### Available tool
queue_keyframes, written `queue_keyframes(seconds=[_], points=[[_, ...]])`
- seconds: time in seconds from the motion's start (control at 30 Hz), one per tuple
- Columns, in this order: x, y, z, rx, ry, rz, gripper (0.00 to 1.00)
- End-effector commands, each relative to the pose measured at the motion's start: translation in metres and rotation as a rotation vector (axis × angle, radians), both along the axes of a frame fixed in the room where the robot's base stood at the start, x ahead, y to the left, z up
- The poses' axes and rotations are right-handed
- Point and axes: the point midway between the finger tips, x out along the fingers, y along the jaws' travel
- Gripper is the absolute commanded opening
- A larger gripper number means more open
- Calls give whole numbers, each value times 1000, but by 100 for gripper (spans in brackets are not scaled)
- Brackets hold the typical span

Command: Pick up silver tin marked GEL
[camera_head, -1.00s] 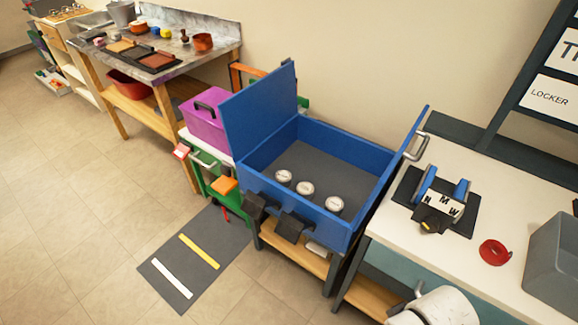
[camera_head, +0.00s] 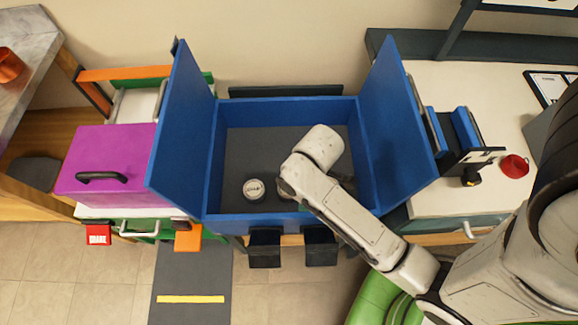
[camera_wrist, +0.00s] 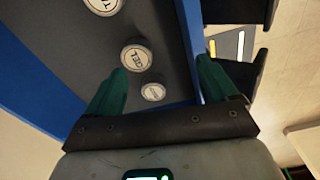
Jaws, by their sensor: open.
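The silver tin marked GEL (camera_wrist: 136,58) is the middle one of a row of tins in the wrist view. It stands on the dark floor of the open blue box (camera_head: 262,222), label up. My gripper (camera_wrist: 162,80) is open and empty, its two green fingers apart. The GEL tin lies beyond the left fingertip, not clearly between the fingers; their height above it is hard to judge. In the head view my arm hides the gripper and most of the tins.
A larger-looking tin (camera_wrist: 103,4) is cut off at the top of the wrist view, and a smaller-looking tin (camera_wrist: 153,92) is below GEL. The head view shows one tin (camera_head: 253,189) clear of my arm. Blue side flaps (camera_head: 180,125) stand up. A purple box (camera_head: 108,160) is left.

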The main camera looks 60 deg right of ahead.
Motion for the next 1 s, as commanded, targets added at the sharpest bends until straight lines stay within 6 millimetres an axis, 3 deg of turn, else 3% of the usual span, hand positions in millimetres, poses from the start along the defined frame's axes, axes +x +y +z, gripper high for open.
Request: queue_keyframes(seconds=[0.13,0.5,0.7,1.0], points=[[24,-14,-22,19,2,267,100],[65,-46,-58,66,-41,826,100],[71,-50,-68,74,-54,931,100],[71,-44,-111,74,-55,938,100]])
